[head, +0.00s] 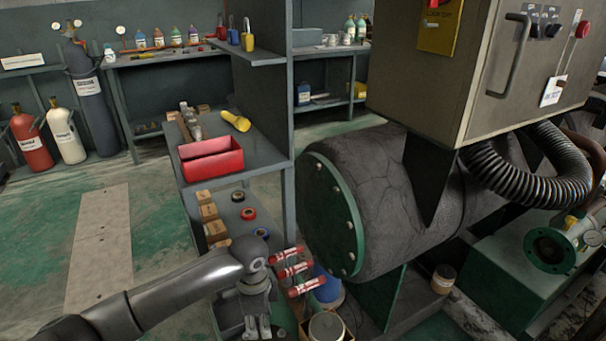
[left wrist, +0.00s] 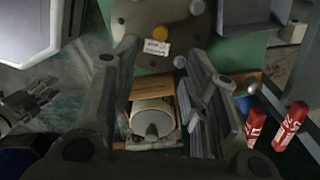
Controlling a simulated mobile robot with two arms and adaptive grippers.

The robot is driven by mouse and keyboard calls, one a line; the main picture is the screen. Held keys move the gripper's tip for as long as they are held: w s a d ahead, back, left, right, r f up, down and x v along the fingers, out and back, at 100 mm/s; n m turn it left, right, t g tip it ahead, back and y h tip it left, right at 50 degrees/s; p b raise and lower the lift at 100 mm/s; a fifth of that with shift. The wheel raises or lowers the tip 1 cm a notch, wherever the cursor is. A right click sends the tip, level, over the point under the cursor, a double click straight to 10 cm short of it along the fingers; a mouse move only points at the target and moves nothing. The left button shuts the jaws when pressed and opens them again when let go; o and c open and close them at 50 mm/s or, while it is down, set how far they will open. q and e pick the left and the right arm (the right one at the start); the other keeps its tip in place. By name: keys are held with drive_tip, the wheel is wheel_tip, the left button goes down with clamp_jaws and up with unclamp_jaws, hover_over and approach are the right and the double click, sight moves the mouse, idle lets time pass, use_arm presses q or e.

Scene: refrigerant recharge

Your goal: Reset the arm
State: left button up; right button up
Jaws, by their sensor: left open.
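My left arm comes in from the left in the head view, and its gripper (head: 257,326) points down beside the lower shelf. In the left wrist view the fingers of the left gripper (left wrist: 163,75) are spread wide apart with nothing clasped. Below and between them a pale cylinder (left wrist: 152,115) sits in an open cardboard box (left wrist: 168,86); the fingers look apart from it. Grey jointed metal parts at the left edge of that view look like my right gripper (left wrist: 30,106), but its jaws are unclear. The right gripper does not show in the head view.
A red bin (head: 211,160) and yellow flashlight (head: 236,121) are on the shelf above. A large grey tank (head: 385,190) blocks the right. The green floor (head: 150,235) at left is clear.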

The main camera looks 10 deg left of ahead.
use_arm(q)
drive_tip(key=s+d+f+n+t+h, duration=0.2)
drive_tip(key=s+d+f+n+h, duration=0.15)
drive_tip(key=s+d, duration=0.7)
drive_tip(key=s+a+r+n+t+y, duration=0.25)
drive_tip(key=s+a+n, duration=0.75)
drive_tip(key=s+a, duration=0.55)
wheel_tip(320, 180, down, 28)
drive_tip(key=s+g, duration=0.1)
drive_tip(key=g, duration=0.1)
drive_tip(key=s+a+p, duration=0.1)
drive_tip(key=s+p, duration=0.7)
drive_tip(key=s+a+r+g+y+p, duration=0.1)
drive_tip(key=s+a+p, duration=0.1)
drive_tip(key=s+p, duration=0.6)
drive_tip(key=shift+a, duration=0.3)
use_arm(e)
drive_tip(key=s+d+g, duration=0.1)
drive_tip(key=s+d, duration=0.2)
drive_tip(key=s, duration=1.3)
drive_tip(key=shift+s+r, duration=0.2)
drive_tip(key=shift+r, duration=0.15)
use_arm(q)
drive_tip(key=shift+g, duration=0.25)
